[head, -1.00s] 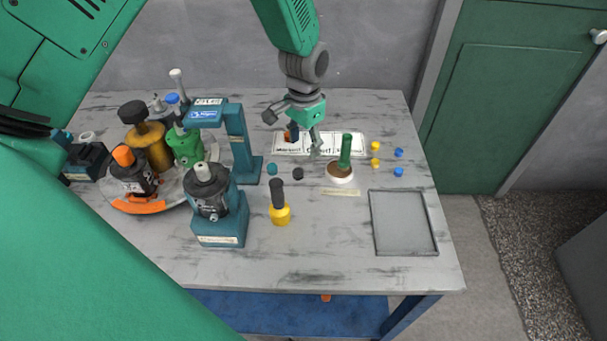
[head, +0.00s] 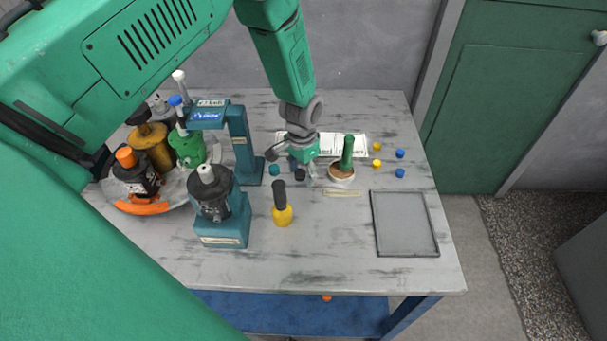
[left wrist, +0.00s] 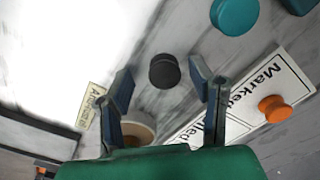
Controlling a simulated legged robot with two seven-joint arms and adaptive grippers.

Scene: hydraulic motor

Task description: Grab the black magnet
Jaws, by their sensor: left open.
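The black magnet (head: 300,175) is a small dark disc on the table, just right of a teal magnet (head: 274,170). In the left wrist view the black magnet (left wrist: 164,70) lies between and slightly beyond the fingertips, with the teal magnet (left wrist: 234,14) at upper right. My left gripper (head: 294,165) reaches down over this spot from the back. Its fingers (left wrist: 161,84) are spread wide, with nothing between them touching. The gripper partly covers the area behind the magnet in the head view. My right gripper is not in view.
A green-handled stamp (head: 347,153) stands close right of the gripper. A yellow bottle with a dark top (head: 282,214) stands in front. An orange magnet (left wrist: 275,108) sits on the marked card. A teal stand (head: 239,145) is left; a grey tray (head: 404,223) is right.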

